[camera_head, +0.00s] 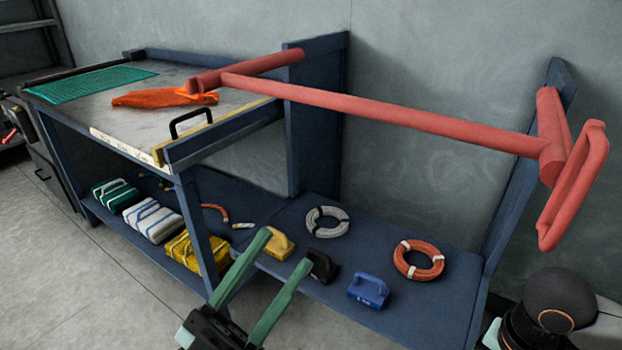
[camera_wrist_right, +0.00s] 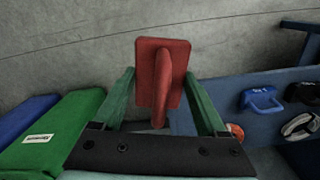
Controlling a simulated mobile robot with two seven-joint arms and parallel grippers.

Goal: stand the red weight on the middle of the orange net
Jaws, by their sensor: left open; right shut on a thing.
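The orange net (camera_head: 150,98) lies bunched on the grey table top (camera_head: 100,108) in the head view, its right end close to a red bar. The red weight (camera_wrist_right: 176,60), a flat red block with a looped handle, shows in the right wrist view. My right gripper (camera_wrist_right: 160,76) is shut on it, with a green finger at each side. I do not make out this gripper in the head view. My left gripper (camera_head: 287,248) is open and empty in front of the lower shelf, near the yellow and black weights. The wrist view does not show the net.
A red rail (camera_head: 380,113) crosses above the lower shelf, with a red loop (camera_head: 575,185) at its right end. A green net (camera_head: 90,84) lies at the table's left. The shelf holds a blue weight (camera_head: 368,290), a grey coil (camera_head: 327,221) and an orange coil (camera_head: 418,260).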

